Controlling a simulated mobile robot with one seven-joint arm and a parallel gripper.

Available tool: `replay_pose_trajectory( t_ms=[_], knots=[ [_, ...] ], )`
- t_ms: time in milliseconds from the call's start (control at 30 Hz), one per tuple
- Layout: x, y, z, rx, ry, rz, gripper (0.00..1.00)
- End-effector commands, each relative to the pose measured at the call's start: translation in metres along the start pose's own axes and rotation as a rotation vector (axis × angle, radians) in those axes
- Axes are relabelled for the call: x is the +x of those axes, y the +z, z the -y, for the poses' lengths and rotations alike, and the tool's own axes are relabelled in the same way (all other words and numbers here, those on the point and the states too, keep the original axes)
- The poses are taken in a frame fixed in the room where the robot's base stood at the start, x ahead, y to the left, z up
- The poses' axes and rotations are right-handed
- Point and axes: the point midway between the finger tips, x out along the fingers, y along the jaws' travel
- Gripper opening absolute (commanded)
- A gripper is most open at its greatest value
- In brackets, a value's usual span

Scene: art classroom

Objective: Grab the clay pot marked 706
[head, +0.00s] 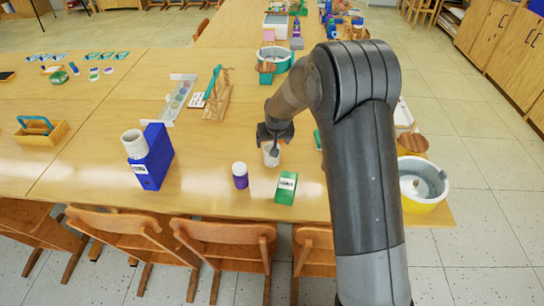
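My gripper (274,140) points down over the wooden table, right at a small whitish pot-like container (271,158). Its fingers reach the container's top and hide part of it. I cannot tell whether they are closed on it. No mark 706 is readable on any thing in view, so I cannot tell which one is the clay pot. A purple jar with a white lid (240,176) stands to the left and nearer, with a green box with a white label (286,188) to its right.
A blue box (150,162) with a white cylinder (134,144) stands at left. A yellow-and-white bucket (422,186) is at right, beyond my arm. Wooden chairs (228,240) line the near edge.

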Motion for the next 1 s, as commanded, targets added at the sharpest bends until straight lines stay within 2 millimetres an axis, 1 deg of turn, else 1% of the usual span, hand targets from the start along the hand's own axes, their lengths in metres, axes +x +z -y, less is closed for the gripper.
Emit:
replay_pose_trajectory(
  t_ms=[33,200,467,733,833,1000],
  knots=[
    [0.009,0.001,0.0,0.0,0.0,0.003,0.81],
    [0.033,0.001,-0.001,0.0,0.001,0.003,0.81],
    [0.051,0.001,-0.001,0.0,0.001,0.002,0.81],
    [0.086,0.0,0.0,0.001,0.001,0.003,0.81],
    [0.094,-0.001,0.0,0.001,0.001,0.001,0.81],
    [0.097,-0.001,0.0,0.001,0.001,0.0,0.81]
  ],
)
